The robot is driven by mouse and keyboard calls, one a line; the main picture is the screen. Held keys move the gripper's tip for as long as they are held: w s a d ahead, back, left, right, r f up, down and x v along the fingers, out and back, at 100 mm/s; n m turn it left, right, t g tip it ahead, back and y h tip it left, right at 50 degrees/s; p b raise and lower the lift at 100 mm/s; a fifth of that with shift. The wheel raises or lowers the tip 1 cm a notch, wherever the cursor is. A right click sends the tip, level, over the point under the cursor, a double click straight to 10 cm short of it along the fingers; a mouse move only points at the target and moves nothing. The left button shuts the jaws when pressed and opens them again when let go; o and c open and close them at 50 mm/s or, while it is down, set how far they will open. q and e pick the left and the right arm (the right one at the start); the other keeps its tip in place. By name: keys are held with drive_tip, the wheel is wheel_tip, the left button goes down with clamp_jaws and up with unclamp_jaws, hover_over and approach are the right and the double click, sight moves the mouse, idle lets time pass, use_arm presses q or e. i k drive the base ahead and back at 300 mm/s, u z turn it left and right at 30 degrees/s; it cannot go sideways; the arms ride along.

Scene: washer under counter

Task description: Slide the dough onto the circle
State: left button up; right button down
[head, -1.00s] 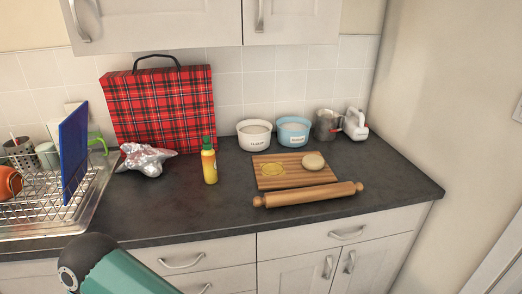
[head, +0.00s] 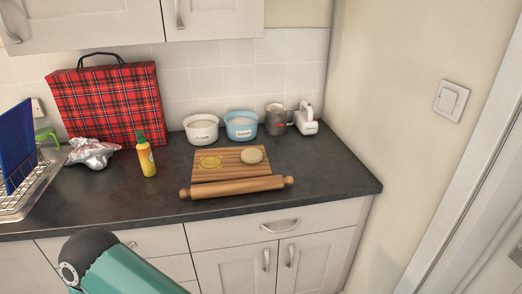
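The dough (head: 252,156) is a pale round lump on the right part of a striped wooden board (head: 228,175). The circle (head: 210,162) is a yellow ring marked on the left part of the same board. The dough lies to the right of the circle, apart from it. A teal and black part of my arm shows at the bottom left, in front of the counter. Neither of my grippers is in the picture.
A rolling pin (head: 237,187) lies along the board's front edge. Behind the board stand a flour bowl (head: 201,130), a blue sugar bowl (head: 241,126), a metal jug (head: 276,120) and a white mixer (head: 306,119). A yellow bottle (head: 146,158) stands left. The counter right of the board is clear.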

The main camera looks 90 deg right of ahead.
sight(250, 156)
drive_tip(key=z, duration=2)
drive_tip(key=k, duration=0.25)
drive_tip(key=u, duration=0.05)
drive_tip(key=i, duration=0.4)
drive_tip(key=u, duration=0.15)
drive_tip(key=k, duration=0.7)
drive_tip(key=z, duration=0.2)
drive_tip(key=i, duration=0.8)
drive_tip(key=u, duration=0.1)
